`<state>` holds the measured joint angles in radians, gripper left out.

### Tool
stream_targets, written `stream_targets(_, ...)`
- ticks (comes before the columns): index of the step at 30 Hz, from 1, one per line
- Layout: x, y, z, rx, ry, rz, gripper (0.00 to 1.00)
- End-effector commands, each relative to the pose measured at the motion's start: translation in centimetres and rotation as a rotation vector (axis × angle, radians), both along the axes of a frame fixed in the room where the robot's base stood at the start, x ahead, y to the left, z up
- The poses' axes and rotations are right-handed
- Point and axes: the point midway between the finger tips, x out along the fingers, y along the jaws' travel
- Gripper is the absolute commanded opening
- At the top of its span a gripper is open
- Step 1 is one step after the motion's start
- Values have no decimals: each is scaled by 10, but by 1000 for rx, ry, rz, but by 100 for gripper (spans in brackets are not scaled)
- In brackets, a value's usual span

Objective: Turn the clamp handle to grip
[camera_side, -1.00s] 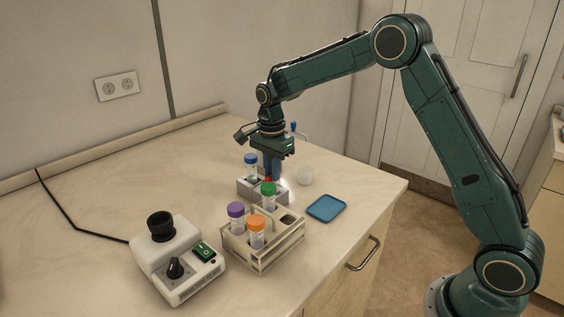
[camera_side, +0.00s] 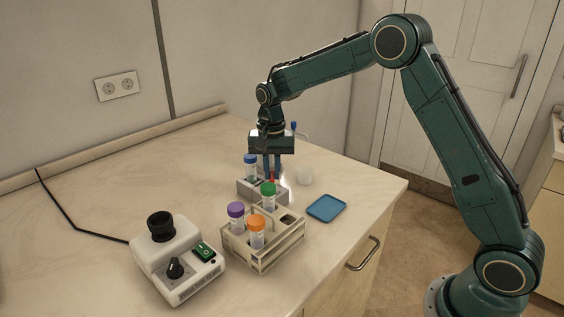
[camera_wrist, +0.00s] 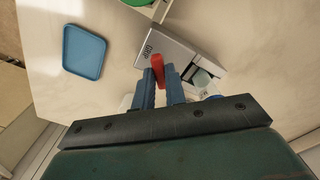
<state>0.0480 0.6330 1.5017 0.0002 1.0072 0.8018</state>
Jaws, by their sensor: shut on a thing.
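The clamp (camera_side: 247,190) is a grey block on the bench behind the wooden rack. Its top also shows in the wrist view (camera_wrist: 172,43), with the word GRIP near one end. The short red clamp handle (camera_wrist: 158,66) stands between my two blue fingers, its free end near the GRIP lettering. A tube with a blue cap (camera_side: 250,159) stands upright in the clamp, left of my fingers. My gripper (camera_side: 272,175) points straight down and is shut on the red handle. The handle's base is partly hidden by the fingers.
A wooden rack (camera_side: 262,264) with purple-, orange- and green-capped tubes stands in front of the clamp. A blue tray (camera_side: 326,208) and a small white round object (camera_side: 305,175) lie to the right. A white instrument (camera_side: 178,262) stands front left. The left bench is mostly clear.

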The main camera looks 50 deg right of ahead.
Motion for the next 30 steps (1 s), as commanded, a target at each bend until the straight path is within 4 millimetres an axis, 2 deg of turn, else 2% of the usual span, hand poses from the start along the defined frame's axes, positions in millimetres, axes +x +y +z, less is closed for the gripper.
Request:
stream_targets(18, 0, 0, 1, 0, -1, 579, 0)
stream_targets(30, 0, 0, 1, -1, -2, 824, 0)
